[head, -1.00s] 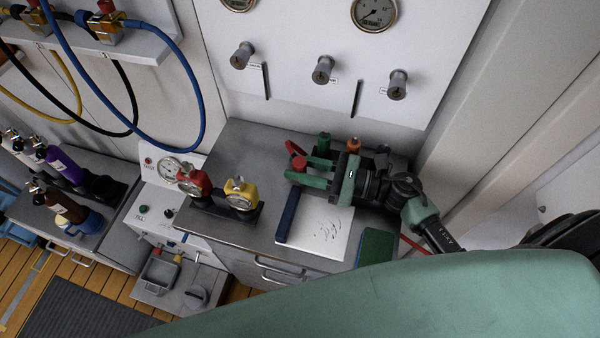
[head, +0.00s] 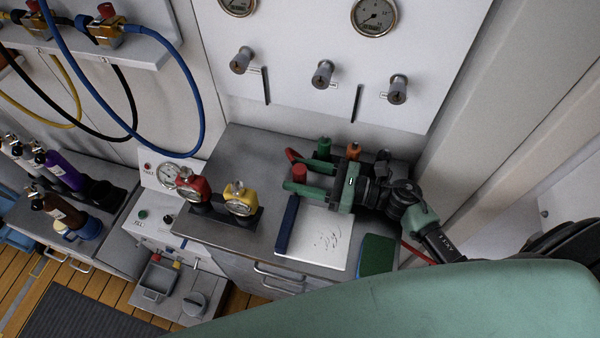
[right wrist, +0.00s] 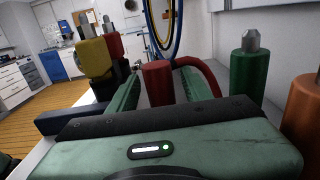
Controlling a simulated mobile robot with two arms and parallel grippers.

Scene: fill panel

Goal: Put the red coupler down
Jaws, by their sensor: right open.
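The red coupler (head: 300,172) is a short red cylinder, upright at the back of the steel bench. It also shows in the right wrist view (right wrist: 158,82). My right gripper (head: 297,175) reaches in from the right with its green fingers open, one on each side of the coupler. In the right wrist view a gap shows between the coupler and the right-hand finger; contact with the left-hand finger is unclear. The coupler's base is hidden behind the gripper body in that view. My left gripper is not in view.
A green coupler (head: 323,148) and an orange one (head: 353,151) stand behind the gripper. A red hose loop (right wrist: 203,74) lies near the fingers. A dark blue bar (head: 287,223) and a white sheet (head: 322,236) lie in front.

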